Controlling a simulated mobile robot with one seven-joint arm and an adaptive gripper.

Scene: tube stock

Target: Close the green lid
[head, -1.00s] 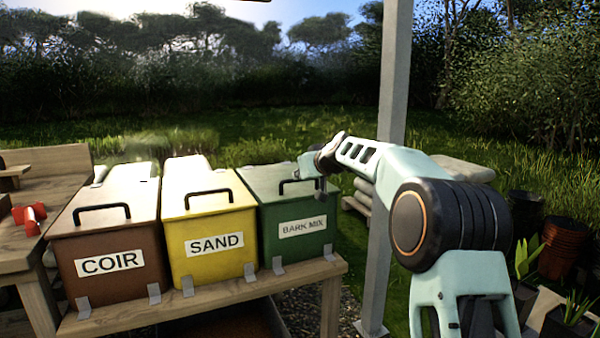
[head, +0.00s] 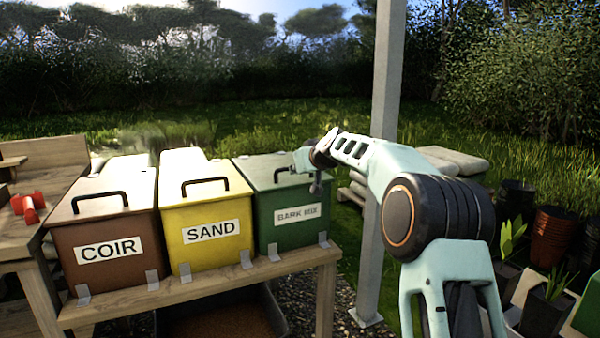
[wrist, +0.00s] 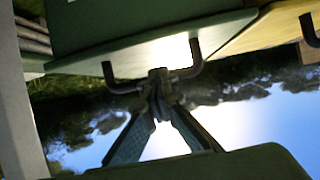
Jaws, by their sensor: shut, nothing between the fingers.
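The green lid (head: 262,168) lies flat on the green bin labelled BARK MIX (head: 277,238), at the right end of the row, and looks closed. Its dark handle (head: 278,173) stands at the front edge, partly hidden by my gripper (head: 316,186), which is over the lid's right side. In the wrist view the lid (wrist: 150,60) shows a bright sheen, with the handle (wrist: 196,55) rising from it. My gripper (wrist: 158,78) is shut there, its tips overlapping the middle of the handle. I cannot tell whether they touch it.
The yellow SAND bin (head: 208,225) and brown COIR bin (head: 105,240) stand to the left, lids down, on a wooden bench (head: 215,278). A grey post (head: 385,100) rises close behind my arm. Pots (head: 553,240) and plants are at the right. Grass lies behind.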

